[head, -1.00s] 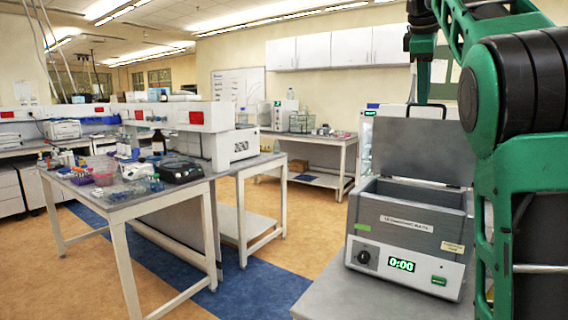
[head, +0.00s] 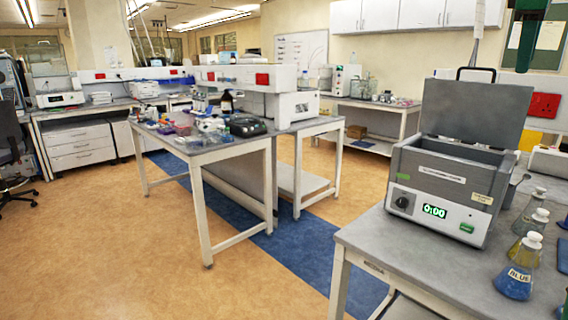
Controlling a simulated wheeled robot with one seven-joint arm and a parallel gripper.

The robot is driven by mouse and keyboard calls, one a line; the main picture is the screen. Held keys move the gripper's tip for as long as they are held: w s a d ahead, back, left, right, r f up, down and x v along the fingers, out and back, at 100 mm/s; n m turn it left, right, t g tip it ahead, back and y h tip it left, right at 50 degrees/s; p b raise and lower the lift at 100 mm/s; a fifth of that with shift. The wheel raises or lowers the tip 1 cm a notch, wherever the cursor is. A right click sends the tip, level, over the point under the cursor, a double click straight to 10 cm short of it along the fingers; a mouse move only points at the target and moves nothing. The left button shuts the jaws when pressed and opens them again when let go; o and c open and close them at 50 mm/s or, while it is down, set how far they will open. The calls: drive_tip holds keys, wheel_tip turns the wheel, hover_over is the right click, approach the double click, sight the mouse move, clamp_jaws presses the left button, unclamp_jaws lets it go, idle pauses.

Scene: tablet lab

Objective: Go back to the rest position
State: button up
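Parts of my green arm (head: 527,42) show at the top right edge, above and behind the water bath. I cannot make out my gripper's fingertips or whether it holds anything. The grey ultrasonic bath (head: 440,190) stands on the right-hand bench with its lid (head: 470,112) raised. Its display reads 0:00. No part of my arm visibly touches the bath.
A cluttered white-legged table (head: 230,152) stands mid-left. The floor (head: 115,240) at left front is open.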

drive_tip(key=s+d+f+m+g+y, duration=0.1)
drive_tip(key=s+f+m+y, duration=0.1)
drive_tip(key=f, duration=0.5)
drive_tip(key=s+d+f+m+y, duration=0.1)
drive_tip(key=s+f+m, duration=0.1)
drive_tip(key=f, duration=0.5)
drive_tip(key=w+a+f+m+y, duration=0.1)
drive_tip(key=w+a+f+m, duration=0.2)
drive_tip(key=w+a+f, duration=0.5)
drive_tip(key=s+d+f+m+g, duration=0.1)
drive_tip(key=s+d+f, duration=0.2)
drive_tip(key=s, duration=0.2)
drive_tip(key=s+d+f+m, duration=0.1)
drive_tip(key=s+d+f, duration=0.15)
drive_tip(key=s, duration=0.35)
drive_tip(key=s+a+f+m, duration=0.1)
drive_tip(key=s+a, duration=0.1)
drive_tip(key=s, duration=0.4)
drive_tip(key=s+a+f, duration=0.2)
drive_tip(key=s, duration=0.5)
drive_tip(key=s+a+f+m+g, duration=0.1)
drive_tip(key=s+a+f+m, duration=0.1)
drive_tip(key=s+f, duration=0.3)
drive_tip(key=s+a+f+m+g, duration=0.1)
drive_tip(key=s+a+f, duration=0.4)
drive_tip(key=f, duration=0.5)
drive_tip(key=shift+a+f+m+g, duration=0.15)
drive_tip(key=shift+f+m+g, duration=0.2)
drive_tip(key=shift+m, duration=0.35)
